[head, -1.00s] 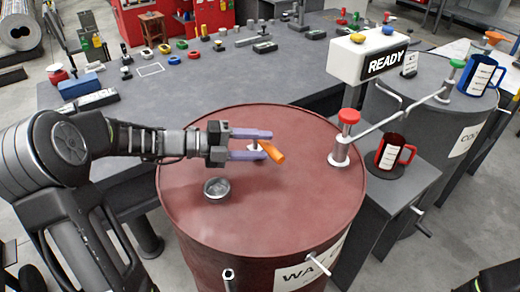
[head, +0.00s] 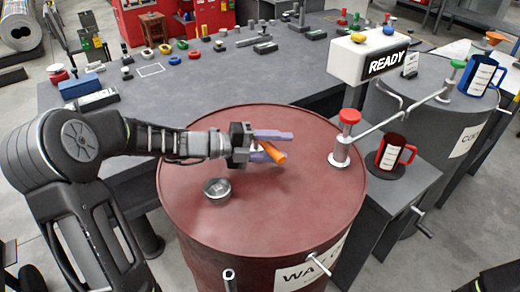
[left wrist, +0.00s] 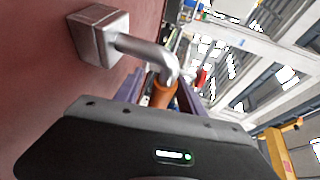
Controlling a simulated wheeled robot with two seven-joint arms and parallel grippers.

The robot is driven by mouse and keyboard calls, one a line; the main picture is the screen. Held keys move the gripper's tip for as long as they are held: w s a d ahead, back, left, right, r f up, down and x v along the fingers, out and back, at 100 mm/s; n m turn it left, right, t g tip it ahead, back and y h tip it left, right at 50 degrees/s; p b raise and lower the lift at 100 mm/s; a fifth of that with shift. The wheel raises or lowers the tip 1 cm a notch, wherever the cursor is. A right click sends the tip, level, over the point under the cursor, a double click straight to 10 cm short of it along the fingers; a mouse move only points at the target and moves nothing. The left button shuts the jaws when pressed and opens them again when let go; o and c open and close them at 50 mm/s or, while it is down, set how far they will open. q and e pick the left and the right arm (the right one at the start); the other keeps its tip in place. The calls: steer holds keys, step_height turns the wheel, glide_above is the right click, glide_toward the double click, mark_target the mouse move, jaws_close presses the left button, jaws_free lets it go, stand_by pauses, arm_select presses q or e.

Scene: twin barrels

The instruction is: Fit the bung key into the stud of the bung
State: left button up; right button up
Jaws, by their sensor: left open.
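The bung key has an orange handle (head: 272,152) and lies at the red barrel top (head: 300,180). In the left wrist view its square metal socket (left wrist: 98,36) and bent metal shaft (left wrist: 145,48) show, with the orange handle (left wrist: 162,95) between the fingers. My left gripper (head: 276,145) is open, its purple fingers on either side of the handle; I cannot tell whether they touch it. The gripper hides the key's metal end in the head view. The round metal bung (head: 217,188) sits in the barrel top, left of and nearer than the gripper. My right gripper is not seen.
A red-capped post (head: 347,140) stands at the barrel's right side with a rod leading right. A red mug (head: 392,154) is on the side stand beyond. The white READY box (head: 374,58) is behind. The barrel's front top is clear.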

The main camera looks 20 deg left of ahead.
arm_select(q)
steer(key=shift+c, duration=0.2)
jaws_close()
stand_by(0.4)
stand_by(1.0)
